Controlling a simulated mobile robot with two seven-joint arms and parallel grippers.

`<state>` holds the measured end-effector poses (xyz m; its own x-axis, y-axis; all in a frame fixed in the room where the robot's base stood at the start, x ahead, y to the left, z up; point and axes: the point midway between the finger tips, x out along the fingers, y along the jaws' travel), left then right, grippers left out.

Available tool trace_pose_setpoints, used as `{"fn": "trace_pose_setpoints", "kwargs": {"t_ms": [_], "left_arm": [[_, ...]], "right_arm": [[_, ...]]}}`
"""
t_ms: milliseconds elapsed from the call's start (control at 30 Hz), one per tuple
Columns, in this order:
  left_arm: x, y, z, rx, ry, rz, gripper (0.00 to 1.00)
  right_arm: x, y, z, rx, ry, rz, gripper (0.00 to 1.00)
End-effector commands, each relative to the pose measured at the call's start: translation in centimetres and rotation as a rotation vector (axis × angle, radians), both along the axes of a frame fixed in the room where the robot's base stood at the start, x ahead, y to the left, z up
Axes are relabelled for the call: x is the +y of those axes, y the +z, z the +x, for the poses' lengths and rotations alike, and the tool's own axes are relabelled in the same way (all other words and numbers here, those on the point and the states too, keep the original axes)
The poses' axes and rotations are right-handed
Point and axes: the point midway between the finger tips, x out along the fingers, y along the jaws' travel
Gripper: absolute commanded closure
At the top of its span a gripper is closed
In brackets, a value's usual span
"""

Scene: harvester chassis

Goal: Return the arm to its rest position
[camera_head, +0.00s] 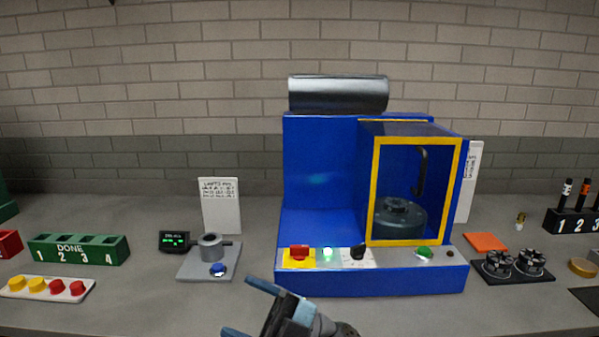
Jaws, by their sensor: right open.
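My right gripper (250,308) is low in the head view, in front of the blue machine and near the table's front edge. Its two blue-grey fingers are spread apart, and nothing shows between them. Part of my right arm shows at the bottom edge. My left gripper does not show.
The blue machine (385,282) with a yellow-framed door stands behind the gripper. A grey gauge (210,246) and a green DONE rack (118,256) are at left. An orange pad (485,241) and a black tray (487,276) with dark round parts are at right.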

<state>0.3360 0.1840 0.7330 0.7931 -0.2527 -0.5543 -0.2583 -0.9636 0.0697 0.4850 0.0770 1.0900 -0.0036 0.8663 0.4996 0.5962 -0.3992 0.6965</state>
Motion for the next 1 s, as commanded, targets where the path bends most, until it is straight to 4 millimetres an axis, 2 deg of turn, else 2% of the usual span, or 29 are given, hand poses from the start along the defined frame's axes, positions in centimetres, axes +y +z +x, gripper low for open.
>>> {"fn": "trace_pose_setpoints", "kwargs": {"t_ms": [167, 267, 300, 367, 400, 467, 500, 600, 800, 933, 967, 1000], "left_arm": [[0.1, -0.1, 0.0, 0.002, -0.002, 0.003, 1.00], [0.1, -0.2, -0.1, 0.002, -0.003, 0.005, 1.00], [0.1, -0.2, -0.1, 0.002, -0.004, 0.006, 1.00], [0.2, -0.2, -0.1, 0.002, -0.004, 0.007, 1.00], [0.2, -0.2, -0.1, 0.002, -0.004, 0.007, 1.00], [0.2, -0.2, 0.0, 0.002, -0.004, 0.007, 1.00], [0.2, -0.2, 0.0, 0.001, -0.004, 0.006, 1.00], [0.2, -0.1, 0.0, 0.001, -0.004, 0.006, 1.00], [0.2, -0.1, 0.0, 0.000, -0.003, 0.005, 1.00], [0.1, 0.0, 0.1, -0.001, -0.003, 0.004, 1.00], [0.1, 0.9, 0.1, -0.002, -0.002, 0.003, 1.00], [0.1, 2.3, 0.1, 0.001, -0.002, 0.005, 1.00]], "right_arm": [[-5.6, -5.6, 1.9, 0.339, -0.309, 0.142, 0.26], [-9.2, -10.1, 2.2, 0.539, -0.480, 0.165, 0.26], [-10.8, -12.1, 2.1, 0.620, -0.547, 0.164, 0.26], [-13.0, -15.4, 1.4, 0.743, -0.642, 0.151, 0.26], [-14.5, -17.7, 0.6, 0.825, -0.703, 0.135, 0.26], [-16.7, -21.0, -0.8, 0.946, -0.784, 0.103, 0.26], [-18.0, -23.1, -1.9, 1.020, -0.831, 0.077, 0.26], [-20.7, -27.3, -4.9, 1.178, -0.918, 0.012, 0.26], [-24.4, -33.1, -11.0, 1.418, -1.018, -0.119, 0.26], [-26.2, -35.9, -15.1, 1.551, -1.055, -0.203, 0.26], [-26.4, -35.1, -15.4, 1.559, -1.057, -0.212, 0.26], [-26.3, -33.6, -15.1, 1.547, -1.056, -0.208, 0.26]]}}
